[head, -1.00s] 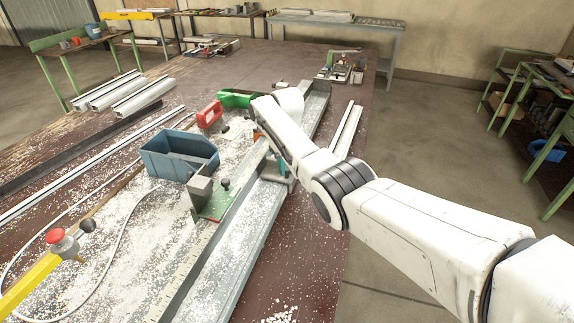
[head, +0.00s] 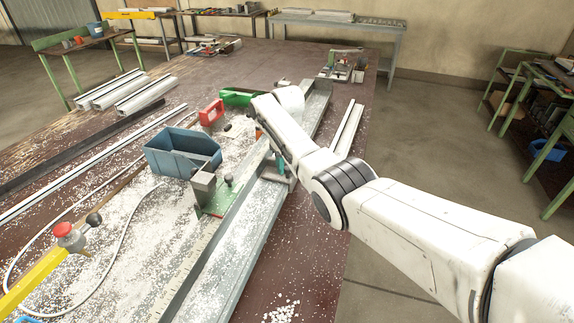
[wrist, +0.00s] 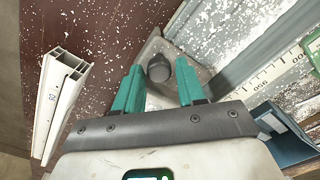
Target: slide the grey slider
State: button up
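The grey slider (wrist: 177,50) is a grey plate with a dark round knob (wrist: 158,68), beside the scaled rail. My gripper (wrist: 157,75) has two teal fingers, open, one on each side of the knob. Gaps show between the fingers and the knob, so they do not look closed on it. In the head view, a small part of the slider (head: 291,183) shows on the long metal rail (head: 238,247), below my wrist. My arm hides the rest there, along with most of the gripper.
A green plate with a grey block (head: 203,189) and dark knob sits on the rail nearer me. White profiles (wrist: 58,95) lie right of the rail in the head view. Chips litter the bench.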

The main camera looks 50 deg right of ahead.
notch_tip(320, 180, up, 10)
jog(key=b, duration=0.1)
jog(key=shift+r, duration=0.25)
dwell(0.6)
